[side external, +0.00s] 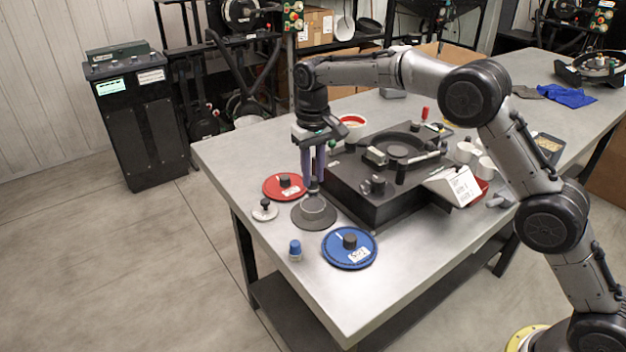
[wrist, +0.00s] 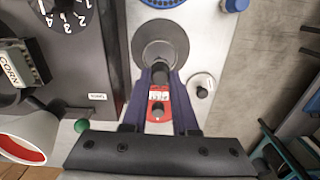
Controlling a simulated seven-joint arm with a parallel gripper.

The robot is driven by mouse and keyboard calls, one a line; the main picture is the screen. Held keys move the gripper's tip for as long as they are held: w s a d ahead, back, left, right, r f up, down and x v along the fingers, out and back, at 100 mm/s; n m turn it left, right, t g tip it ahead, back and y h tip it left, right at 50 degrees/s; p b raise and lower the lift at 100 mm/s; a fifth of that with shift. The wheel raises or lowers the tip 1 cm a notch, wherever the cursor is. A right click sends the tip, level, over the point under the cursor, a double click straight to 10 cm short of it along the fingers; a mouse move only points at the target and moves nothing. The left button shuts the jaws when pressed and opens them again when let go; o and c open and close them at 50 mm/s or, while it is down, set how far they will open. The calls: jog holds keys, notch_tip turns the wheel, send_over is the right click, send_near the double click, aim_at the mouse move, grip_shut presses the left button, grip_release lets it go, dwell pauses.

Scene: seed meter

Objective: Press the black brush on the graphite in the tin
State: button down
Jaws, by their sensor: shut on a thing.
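My gripper (side external: 314,183) points straight down at the near left part of the table, its two purple fingers shut on the black brush. In the wrist view the brush (wrist: 160,72) shows as a dark round top between the fingertips. Right below it is a round grey tin (side external: 314,211) on a wider dark base, also in the wrist view (wrist: 158,30). The brush's lower end is at the tin's near opening in the side view. The fingers and brush hide part of the tin, and I cannot tell whether the brush touches the graphite.
A red disc (side external: 285,187) with a black knob lies behind the tin, and a blue disc (side external: 349,248) lies in front. The black seed meter box (side external: 368,205) stands close on the right.

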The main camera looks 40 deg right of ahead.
aim_at(314, 177)
jog(key=shift+r, duration=1.7)
jog(key=shift+d, duration=0.2)
jog(key=s+d+r, duration=0.4)
jog(key=s+d, duration=0.2)
jog(key=d, duration=0.2)
jog(key=s+d+r, duration=0.4)
jog(key=s+d, duration=0.2)
jog(key=d, duration=0.3)
jog(key=shift+r+n, duration=0.3)
jog(key=shift+r, duration=0.1)
